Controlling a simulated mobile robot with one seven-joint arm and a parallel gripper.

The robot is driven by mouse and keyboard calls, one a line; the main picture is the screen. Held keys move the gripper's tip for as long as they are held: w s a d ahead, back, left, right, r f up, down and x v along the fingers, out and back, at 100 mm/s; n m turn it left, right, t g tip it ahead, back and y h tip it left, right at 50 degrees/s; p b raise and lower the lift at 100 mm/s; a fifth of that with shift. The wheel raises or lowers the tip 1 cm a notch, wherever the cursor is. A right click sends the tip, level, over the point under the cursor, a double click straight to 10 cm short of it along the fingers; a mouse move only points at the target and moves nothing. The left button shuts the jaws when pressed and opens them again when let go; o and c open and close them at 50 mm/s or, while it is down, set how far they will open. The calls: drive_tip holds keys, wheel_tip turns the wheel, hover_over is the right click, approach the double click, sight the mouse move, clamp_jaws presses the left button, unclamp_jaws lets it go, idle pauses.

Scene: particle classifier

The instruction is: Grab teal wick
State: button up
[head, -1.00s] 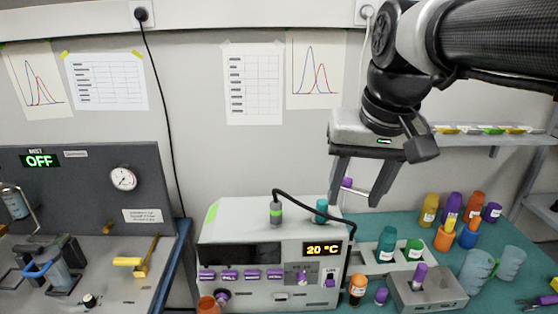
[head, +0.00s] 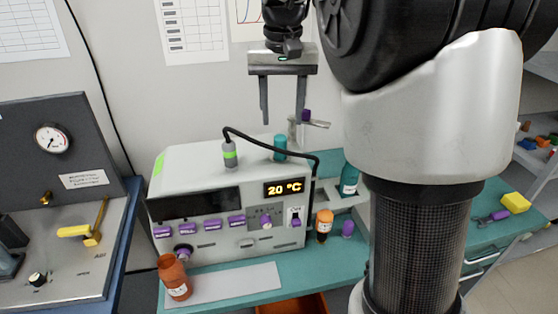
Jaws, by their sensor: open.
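A small teal cylinder (head: 280,147), the likely teal wick, stands upright on top of the grey-white instrument (head: 175,180) near its back right edge. My gripper (head: 282,121) points down with its two fingers apart and nothing between them. A teal bottle (head: 349,182) stands to the right, partly hidden by my arm.
A black cable arches from a grey-green plug (head: 230,153) over the instrument's top, close to the teal cylinder. A purple-capped item (head: 306,116) is right of the fingers. Orange (head: 323,226) and brown (head: 174,277) bottles stand by the instrument. My arm blocks the right side.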

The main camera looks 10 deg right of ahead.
sight(280, 137)
drive_tip(key=f, duration=0.5)
drive_tip(key=w+f, duration=0.1)
drive_tip(key=f, duration=0.1)
drive_tip(key=shift+a+f, duration=0.1)
drive_tip(key=shift+f, duration=0.3)
clamp_jaws()
